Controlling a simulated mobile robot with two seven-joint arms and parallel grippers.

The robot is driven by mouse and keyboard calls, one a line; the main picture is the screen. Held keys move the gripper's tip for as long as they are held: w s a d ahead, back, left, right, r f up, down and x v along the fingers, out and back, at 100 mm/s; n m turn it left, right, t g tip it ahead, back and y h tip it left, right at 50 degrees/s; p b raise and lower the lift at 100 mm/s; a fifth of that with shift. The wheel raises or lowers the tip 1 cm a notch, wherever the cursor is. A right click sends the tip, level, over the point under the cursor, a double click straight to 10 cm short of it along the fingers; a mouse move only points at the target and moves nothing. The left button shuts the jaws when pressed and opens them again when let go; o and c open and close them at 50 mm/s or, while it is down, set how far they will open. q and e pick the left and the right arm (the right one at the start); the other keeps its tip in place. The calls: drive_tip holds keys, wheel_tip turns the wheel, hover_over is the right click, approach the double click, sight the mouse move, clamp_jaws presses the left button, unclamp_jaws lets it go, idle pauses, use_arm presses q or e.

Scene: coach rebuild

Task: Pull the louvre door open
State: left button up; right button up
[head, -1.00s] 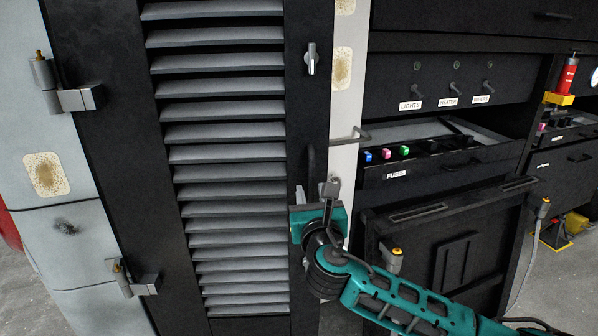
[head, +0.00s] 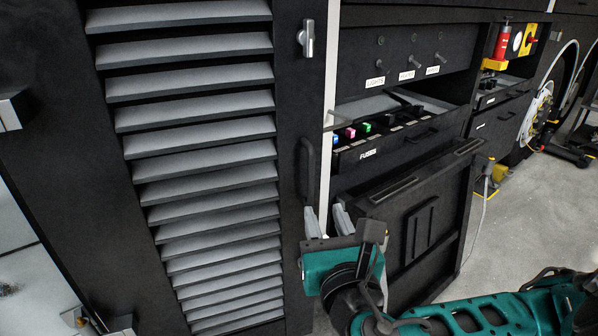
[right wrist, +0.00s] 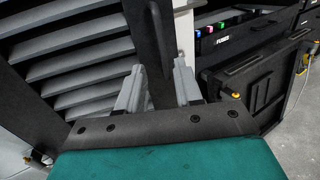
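The black louvre door (head: 290,110) with grey slats fills the left of the head view. Its black bar handle (head: 309,165) stands upright near the right edge, below a small silver latch (head: 306,38). I cannot tell whether the door is slightly ajar. My right gripper (head: 327,212) is open at the lower end of the handle, its two grey fingers apart. In the right wrist view the handle (right wrist: 156,30) runs down toward the gap between the fingers (right wrist: 157,75); contact cannot be told. My left gripper is not in view.
Right of the door are a narrow white post (head: 331,70), an open fuse drawer (head: 385,150) and a black cabinet panel (head: 420,235) that juts out. Grey hinges (head: 12,110) sit on the door's left.

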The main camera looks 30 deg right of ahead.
sight(311, 177)
drive_tip(key=b+x, duration=0.7)
drive_tip(key=b, duration=0.1)
drive_tip(key=shift+w+d+f, duration=0.2)
drive_tip(key=shift+w+f, duration=0.05)
drive_tip(key=shift+w, duration=0.05)
drive_tip(key=x, duration=0.4)
drive_tip(key=shift+r, duration=0.25)
drive_tip(key=shift+w+d, duration=0.2)
drive_tip(key=shift+w, duration=0.3)
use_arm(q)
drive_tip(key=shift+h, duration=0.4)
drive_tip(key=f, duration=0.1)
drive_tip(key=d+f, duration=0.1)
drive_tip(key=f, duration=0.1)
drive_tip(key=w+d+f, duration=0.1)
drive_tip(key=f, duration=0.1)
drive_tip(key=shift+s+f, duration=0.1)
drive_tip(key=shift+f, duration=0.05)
use_arm(e)
drive_tip(key=shift+c, duration=1.2)
clamp_jaws()
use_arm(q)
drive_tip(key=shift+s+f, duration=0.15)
